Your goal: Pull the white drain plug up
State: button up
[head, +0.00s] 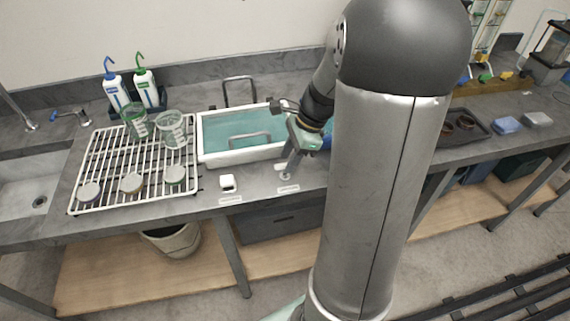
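A small white block-like knob (227,181) sits on the front strip of the grey counter, with a label below it. A second small pale fitting (284,176) stands to its right, above another label. I cannot tell for sure which is the drain plug. My gripper (290,162) points down just above the right fitting, in front of the tub. Its fingertips are small and partly overlap the fitting, so I cannot tell whether they touch or hold it. The white-rimmed tub (203,139) with teal water stands behind; my arm hides its right part.
A white wire rack (107,165) left of the tub carries beakers (171,130) and several round lidded dishes. Two wash bottles (116,90) stand behind it. A dark tray (470,128) and blue sponge (506,124) lie to the right. My column blocks the middle right.

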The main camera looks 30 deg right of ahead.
aim_at(285, 164)
jog(key=shift+x, duration=1.65)
grip_shut()
jog(key=shift+r+p, duration=1.15)
jog(key=shift+r, duration=0.25)
jog(key=shift+f, duration=0.1)
grip_release()
jog(key=v, duration=1.7)
jog(key=shift+r, duration=0.25)
